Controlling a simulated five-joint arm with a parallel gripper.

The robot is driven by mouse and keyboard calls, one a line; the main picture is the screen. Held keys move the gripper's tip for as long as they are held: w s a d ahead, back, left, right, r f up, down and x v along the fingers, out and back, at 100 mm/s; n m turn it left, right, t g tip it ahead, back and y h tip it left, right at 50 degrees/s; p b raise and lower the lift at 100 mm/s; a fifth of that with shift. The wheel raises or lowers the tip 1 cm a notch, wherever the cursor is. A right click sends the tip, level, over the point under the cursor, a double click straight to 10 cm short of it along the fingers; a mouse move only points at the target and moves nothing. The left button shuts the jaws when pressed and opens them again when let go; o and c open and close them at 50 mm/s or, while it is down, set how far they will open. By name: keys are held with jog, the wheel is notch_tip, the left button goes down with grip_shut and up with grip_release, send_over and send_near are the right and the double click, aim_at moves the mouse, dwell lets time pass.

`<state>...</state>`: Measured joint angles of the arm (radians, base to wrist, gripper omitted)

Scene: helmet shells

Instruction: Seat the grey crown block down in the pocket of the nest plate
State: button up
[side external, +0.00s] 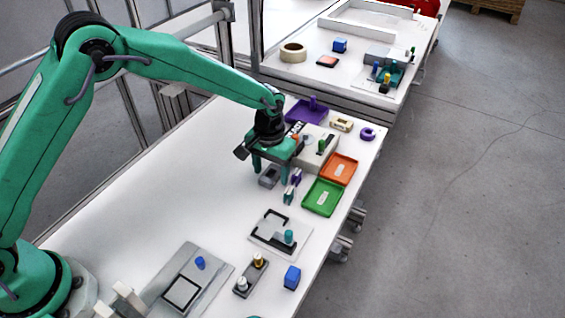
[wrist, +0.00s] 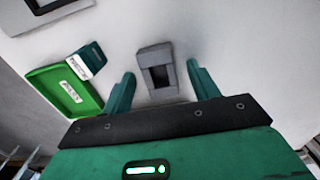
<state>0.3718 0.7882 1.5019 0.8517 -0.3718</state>
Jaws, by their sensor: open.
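A small grey block (side external: 269,177) with a dark rectangular hollow, which looks like the grey crown block, sits on the white table under my gripper (side external: 271,172). In the wrist view the grey block (wrist: 143,57) lies between the two teal fingers of my gripper (wrist: 160,71), with gaps on both sides. My gripper is open and empty. A flat grey plate (side external: 213,278) with a black-rimmed square and a blue knob lies at the front of the table; it looks like the nest plate.
A green tray (side external: 312,208) and an orange tray (side external: 347,163) lie right of my gripper. A plate with a black bracket (side external: 268,246), a pin holder (side external: 243,285) and a blue block (side external: 292,277) lie nearer. Table at left is clear.

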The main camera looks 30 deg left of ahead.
aim_at(271, 177)
jog(key=c, duration=1.1)
jog(key=shift+r, duration=0.1)
jog(key=shift+r, duration=0.45)
notch_tip(271, 177, up, 3)
jog(key=shift+r, duration=0.1)
jog(key=s+d+r, duration=0.2)
jog(key=s, duration=0.1)
jog(key=s+d+r, duration=0.2)
jog(key=s, duration=0.1)
jog(key=s+d+r, duration=0.2)
jog(key=s+d, duration=0.1)
jog(key=shift+s+d+r, duration=0.1)
jog(key=shift+s+r, duration=0.05)
jog(key=shift+r, duration=0.25)
